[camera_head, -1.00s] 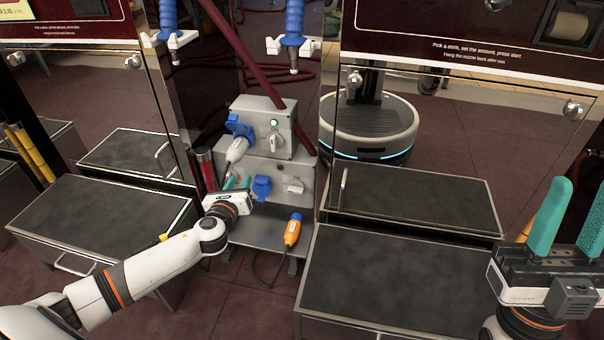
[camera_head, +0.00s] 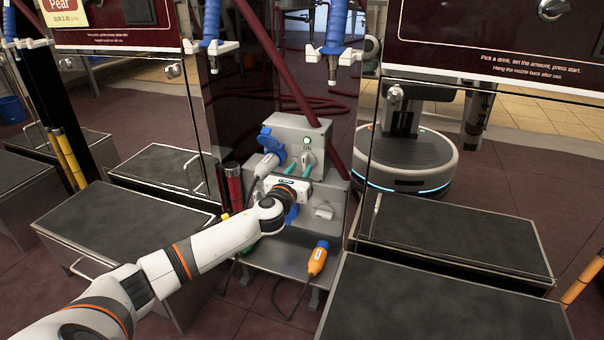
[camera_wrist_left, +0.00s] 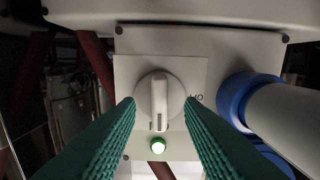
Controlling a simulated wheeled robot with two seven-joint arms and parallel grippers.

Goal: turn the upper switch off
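The upper switch (camera_head: 309,157) is a white rotary knob on the front of the upper grey box (camera_head: 296,131). A green lamp (camera_head: 306,141) beside it is lit. The switch also shows in the left wrist view (camera_wrist_left: 158,98), its bar upright in the picture, with the lit lamp (camera_wrist_left: 158,146) below it. My left gripper (camera_head: 297,168) is in front of the upper box. In the left wrist view its green fingers (camera_wrist_left: 159,108) are open, one on each side of the knob, with gaps visible. My right gripper is out of view.
A white plug (camera_head: 266,164) sits in the blue socket (camera_head: 270,144) left of the switch. Below are a lower white switch (camera_head: 323,210) and a blue socket (camera_head: 292,214) partly behind my gripper. An orange connector (camera_head: 318,258) is on the grey shelf (camera_head: 279,256).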

